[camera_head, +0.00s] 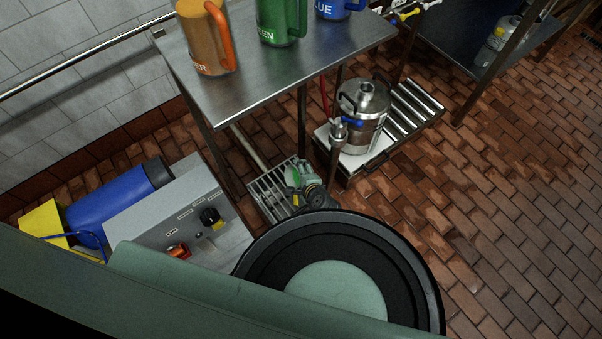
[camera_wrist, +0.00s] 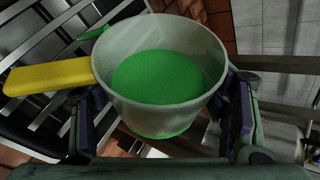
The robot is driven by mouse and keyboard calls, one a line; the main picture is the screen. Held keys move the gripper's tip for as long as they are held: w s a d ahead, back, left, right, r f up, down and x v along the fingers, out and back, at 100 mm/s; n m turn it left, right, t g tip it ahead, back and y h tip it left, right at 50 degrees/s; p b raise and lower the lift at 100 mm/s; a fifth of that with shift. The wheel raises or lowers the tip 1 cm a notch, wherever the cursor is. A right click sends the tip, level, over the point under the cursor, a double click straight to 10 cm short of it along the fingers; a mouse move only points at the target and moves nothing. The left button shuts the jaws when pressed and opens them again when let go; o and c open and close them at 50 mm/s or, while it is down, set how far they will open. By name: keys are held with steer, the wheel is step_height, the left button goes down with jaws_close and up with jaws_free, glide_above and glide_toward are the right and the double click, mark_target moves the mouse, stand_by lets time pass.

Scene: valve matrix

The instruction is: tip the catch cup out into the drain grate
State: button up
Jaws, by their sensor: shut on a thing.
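The catch cup (camera_wrist: 160,70) is a pale, translucent cup with a yellow handle (camera_wrist: 48,77) pointing left in the wrist view. Green liquid (camera_wrist: 158,77) lies inside it. My gripper (camera_wrist: 160,118) is shut around the cup, one finger on each side. In the head view my gripper (camera_head: 308,186) is low, by the right part of the drain grate (camera_head: 265,193), a slatted metal grate on the floor under the bench. The cup is hard to make out there. Metal bars also show beyond the cup in the wrist view.
A steel keg (camera_head: 360,120) with a blue-handled tap stands right of the grate, beside a roller rack (camera_head: 410,110). A steel bench (camera_head: 270,55) carries orange, green and blue jugs. A grey control box (camera_head: 190,220) and blue cylinder (camera_head: 110,205) are left. Brick floor is clear at right.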

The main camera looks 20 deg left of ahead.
mark_target(293, 174)
steer(key=shift+s+a+r+n+t+h+p, duration=0.25)
steer(key=shift+r+n+t+h+p, duration=0.45)
steer(key=shift+p, duration=0.55)
steer(key=shift+s+a+t+p, duration=0.15)
steer(key=shift+t+p, duration=0.25)
steer(key=shift+p, duration=0.2)
steer(key=shift+n+p, duration=0.3)
steer(key=shift+p, duration=0.1)
steer(key=shift+s+a+r+n+t+h+p, duration=0.2)
steer(key=shift+r+n+t+h+p, duration=0.3)
steer(key=shift+p, duration=0.55)
steer(key=shift+s+d+f+b, duration=0.1)
steer(key=shift+f+b, duration=0.2)
steer(key=shift+s+a+r+n+t+h, duration=0.25)
steer(key=shift+a+r+n+t+h, duration=0.2)
steer(key=shift+t, duration=0.35)
steer(key=shift+r, duration=0.1)
